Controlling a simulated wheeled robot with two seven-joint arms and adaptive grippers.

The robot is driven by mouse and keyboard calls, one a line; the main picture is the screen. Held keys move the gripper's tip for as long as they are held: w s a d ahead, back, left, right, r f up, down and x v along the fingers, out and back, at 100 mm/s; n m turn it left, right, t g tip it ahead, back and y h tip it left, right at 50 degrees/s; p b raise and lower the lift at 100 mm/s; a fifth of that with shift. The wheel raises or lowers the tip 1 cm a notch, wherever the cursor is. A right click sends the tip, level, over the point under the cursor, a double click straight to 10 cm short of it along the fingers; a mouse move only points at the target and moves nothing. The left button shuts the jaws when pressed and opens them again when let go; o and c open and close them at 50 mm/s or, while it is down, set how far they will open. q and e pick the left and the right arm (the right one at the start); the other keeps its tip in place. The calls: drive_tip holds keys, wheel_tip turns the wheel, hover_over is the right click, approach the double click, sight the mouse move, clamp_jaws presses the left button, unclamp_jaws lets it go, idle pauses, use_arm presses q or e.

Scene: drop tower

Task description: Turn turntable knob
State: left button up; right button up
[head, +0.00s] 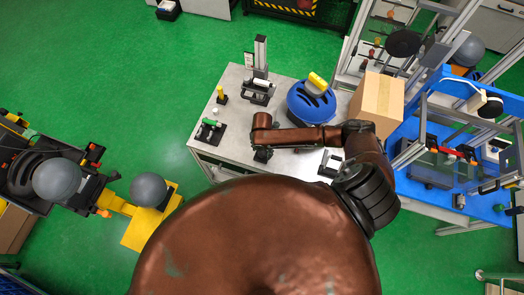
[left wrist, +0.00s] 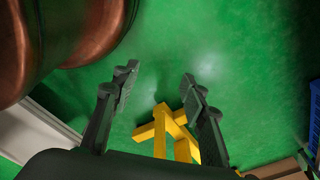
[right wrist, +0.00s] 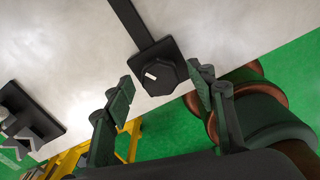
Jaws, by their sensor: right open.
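A black, many-sided knob (right wrist: 157,76) with a white mark on top sits on a square black base at the edge of the grey table, in the right wrist view. A dark bar runs from the base across the table. My right gripper (right wrist: 160,84) is open, its fingertips apart on either side of the knob in the picture; I cannot tell the height gap. In the head view the right gripper (head: 262,154) points down at the table's front and hides the knob. My left gripper (left wrist: 158,84) is open and empty over green floor.
On the table (head: 232,80) stand a blue round unit (head: 298,103) with a yellow piece (head: 317,82) on top, a cardboard box (head: 376,102), a black-and-silver stand (head: 260,60) and small fixtures (head: 208,131). A blue bench (head: 405,185) adjoins at right.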

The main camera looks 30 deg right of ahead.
drive_tip(key=c, duration=0.5)
drive_tip(key=shift+c, duration=0.9)
drive_tip(key=c, duration=0.3)
drive_tip(key=shift+c, duration=0.9)
drive_tip(key=shift+r+m+p, duration=0.1)
drive_tip(key=shift+m+p, duration=0.2)
drive_tip(key=shift+p, duration=0.15)
drive_tip(key=m+p, duration=0.2)
drive_tip(key=shift+m, duration=0.3)
use_arm(q)
drive_tip(key=shift+s+a+r+p, duration=0.1)
drive_tip(key=shift+s+r+p, duration=0.25)
drive_tip(key=shift+r, duration=0.55)
drive_tip(key=shift+s+r+p, duration=0.25)
drive_tip(key=shift+r+p, duration=0.25)
drive_tip(key=shift+r, duration=0.35)
drive_tip(key=shift+s+a+r+p, duration=0.1)
drive_tip(key=shift+s+r+p, duration=0.25)
drive_tip(key=shift+r, duration=0.55)
use_arm(e)
drive_tip(key=shift+m, duration=1.3)
use_arm(q)
drive_tip(key=shift+d, duration=0.1)
